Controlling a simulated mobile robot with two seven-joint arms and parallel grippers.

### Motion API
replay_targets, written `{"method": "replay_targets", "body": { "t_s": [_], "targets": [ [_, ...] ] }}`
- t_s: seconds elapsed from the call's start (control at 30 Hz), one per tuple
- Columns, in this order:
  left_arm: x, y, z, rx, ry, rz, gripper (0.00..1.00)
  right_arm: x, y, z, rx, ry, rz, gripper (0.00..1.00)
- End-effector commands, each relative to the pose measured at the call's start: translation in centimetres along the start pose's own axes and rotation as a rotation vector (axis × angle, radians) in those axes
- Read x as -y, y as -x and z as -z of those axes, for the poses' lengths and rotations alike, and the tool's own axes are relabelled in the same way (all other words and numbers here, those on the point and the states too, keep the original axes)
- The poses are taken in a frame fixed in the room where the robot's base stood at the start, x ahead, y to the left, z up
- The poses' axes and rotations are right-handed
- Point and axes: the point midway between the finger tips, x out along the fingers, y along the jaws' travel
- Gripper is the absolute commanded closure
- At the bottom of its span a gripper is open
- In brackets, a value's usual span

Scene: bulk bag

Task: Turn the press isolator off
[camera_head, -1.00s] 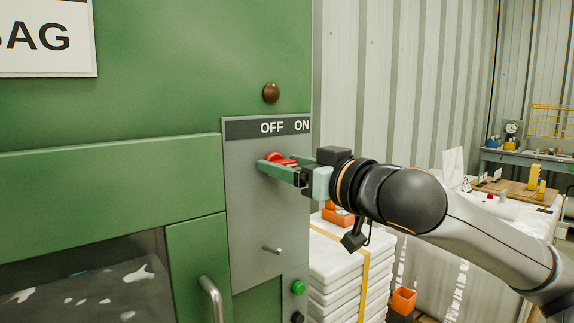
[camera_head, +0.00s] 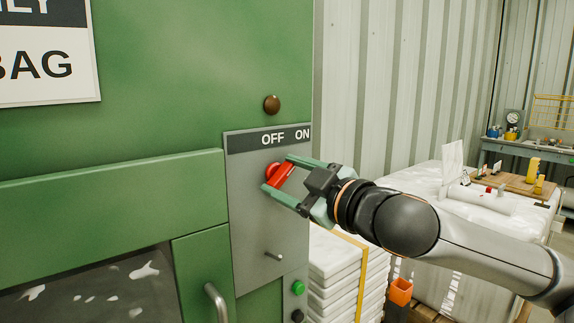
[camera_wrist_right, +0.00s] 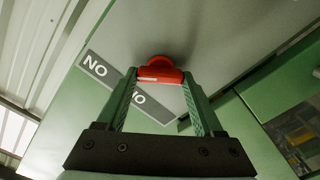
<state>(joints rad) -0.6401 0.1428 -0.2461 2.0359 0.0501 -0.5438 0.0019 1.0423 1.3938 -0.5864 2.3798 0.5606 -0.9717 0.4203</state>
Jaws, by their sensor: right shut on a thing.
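The press isolator is a red rotary handle (camera_head: 283,175) on a grey panel (camera_head: 245,205) of the green press. A dark label strip (camera_head: 250,141) reading OFF and ON is above it. My right gripper (camera_head: 278,174) is shut on the red handle, one green finger on each side, and is rolled so the fingers lie diagonally. The handle is tilted between upright and sideways. In the right wrist view the handle (camera_wrist_right: 160,72) sits between the fingertips, and the label (camera_wrist_right: 110,78) is partly hidden by a finger. My left gripper is not in view.
A brown knob (camera_head: 271,104) is above the label. A metal peg (camera_head: 273,255), a green button (camera_head: 297,288) and a bar handle (camera_head: 215,300) are below. White stacked sacks (camera_head: 335,265) stand right of the press, with a workbench (camera_head: 530,152) behind.

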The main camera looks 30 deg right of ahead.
Motion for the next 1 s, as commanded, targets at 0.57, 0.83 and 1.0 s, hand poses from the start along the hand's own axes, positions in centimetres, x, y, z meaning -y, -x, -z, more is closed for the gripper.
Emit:
{"method": "replay_targets", "body": {
  "t_s": [0.57, 0.83, 1.0],
  "targets": [
    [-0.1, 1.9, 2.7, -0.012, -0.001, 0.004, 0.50, 0.1, 0.0, 0.1, 0.003, 0.542, 0.003, 0.87],
    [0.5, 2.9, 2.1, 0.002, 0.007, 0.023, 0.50, 0.2, 0.0, 0.0, 0.002, 0.743, 0.004, 0.87],
    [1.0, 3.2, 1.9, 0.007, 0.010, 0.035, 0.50, 0.2, 0.0, -0.1, 0.001, 0.828, 0.003, 0.87]
  ]
}}
